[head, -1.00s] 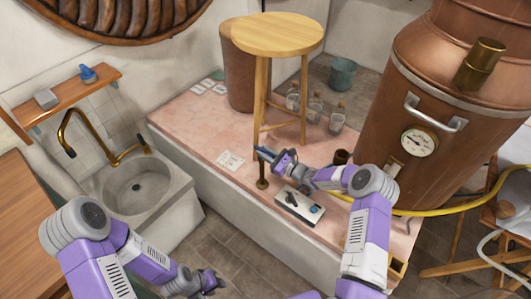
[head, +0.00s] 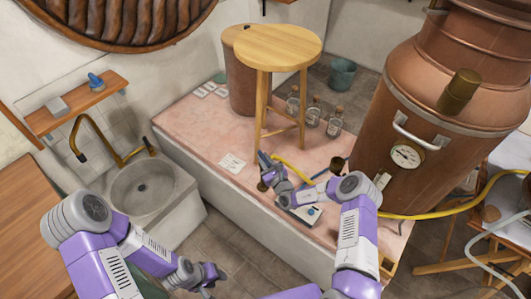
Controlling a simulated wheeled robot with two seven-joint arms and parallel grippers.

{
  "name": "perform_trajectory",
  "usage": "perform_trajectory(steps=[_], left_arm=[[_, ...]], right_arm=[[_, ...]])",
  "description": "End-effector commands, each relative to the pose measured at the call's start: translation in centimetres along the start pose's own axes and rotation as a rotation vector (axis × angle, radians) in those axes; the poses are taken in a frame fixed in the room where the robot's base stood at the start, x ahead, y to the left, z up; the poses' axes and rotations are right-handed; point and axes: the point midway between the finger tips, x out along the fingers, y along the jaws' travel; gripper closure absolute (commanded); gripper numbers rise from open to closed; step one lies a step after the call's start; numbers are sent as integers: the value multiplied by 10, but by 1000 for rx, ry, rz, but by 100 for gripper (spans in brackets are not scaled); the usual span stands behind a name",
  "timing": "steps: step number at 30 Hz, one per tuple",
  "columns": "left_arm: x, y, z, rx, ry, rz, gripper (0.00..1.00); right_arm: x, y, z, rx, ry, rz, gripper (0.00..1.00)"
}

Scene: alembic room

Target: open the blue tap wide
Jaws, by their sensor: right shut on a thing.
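The blue tap shows as a thin blue lever (head: 264,159) above a brass fitting (head: 263,186) on the pink-topped platform, in front of the wooden stool. My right gripper (head: 268,172) is at this lever and shut on it. The fingers and wrist hide most of the lever and part of the fitting. I cannot tell how far the tap is turned. My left gripper (head: 206,277) hangs low in front of the platform, far from the tap. Its fingers are too small and dark to tell whether they are open.
A wooden stool (head: 277,46) stands just behind the tap. A yellow hose (head: 410,215) runs across the platform to the right. A white box (head: 298,212) lies close under my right wrist. A copper still (head: 400,110) stands at right, a sink (head: 150,190) at left.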

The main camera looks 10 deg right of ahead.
Motion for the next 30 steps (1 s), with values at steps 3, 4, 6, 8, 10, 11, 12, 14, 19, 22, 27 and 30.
perform_trajectory(steps=[3,4,6,8,10,11,12,14,19,22,27,30], left_arm=[[-25,9,1,0,0,0,61],[-28,11,1,0,0,0,61],[-36,14,2,0,0,0,61],[-42,16,2,0,0,0,61],[-47,18,2,0,0,0,61],[-48,18,2,0,0,0,61],[-50,19,2,0,0,0,61],[-52,20,2,0,0,0,61],[-54,20,2,0,0,0,61],[-51,19,2,0,0,0,61],[-42,16,2,0,0,0,61],[-37,14,2,0,0,0,61]], right_arm=[[0,3,6,2,23,-111,100],[0,4,6,2,28,-139,100],[1,5,6,1,41,-205,100],[1,6,5,1,52,-262,100],[1,7,5,0,64,-328,100],[1,7,4,0,70,-357,100],[2,8,3,0,78,-395,100],[2,9,3,0,89,-451,100],[3,11,1,0,120,-608,100],[4,13,0,0,137,-695,100],[6,14,-1,-3,162,-821,100],[7,14,0,-3,173,-880,100]])
